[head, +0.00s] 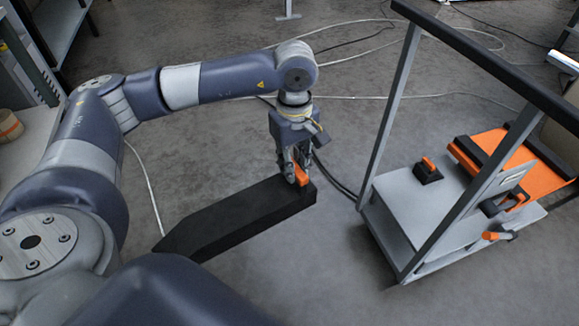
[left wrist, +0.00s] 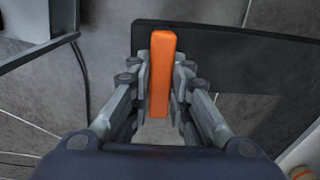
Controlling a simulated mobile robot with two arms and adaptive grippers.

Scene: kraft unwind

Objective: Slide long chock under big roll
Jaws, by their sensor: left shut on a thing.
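The long chock (head: 235,218) is a black wedge-ended bar with an orange grip (head: 302,175) near its right end. Its pointed end lies toward the lower left in the head view. My left gripper (head: 296,172) is shut on that orange grip from above. In the left wrist view the orange grip (left wrist: 162,75) stands between the fingers of my left gripper (left wrist: 161,85), with the black chock body (left wrist: 235,50) reaching right. I cannot tell whether the chock touches the floor. I cannot make out the big roll with certainty. My right gripper is not in view.
A grey cart (head: 408,205) with a black handlebar (head: 490,62) stands at right. It carries a small black block with an orange grip (head: 427,170) and an orange panel (head: 510,165). Cables (head: 440,97) cross the floor behind.

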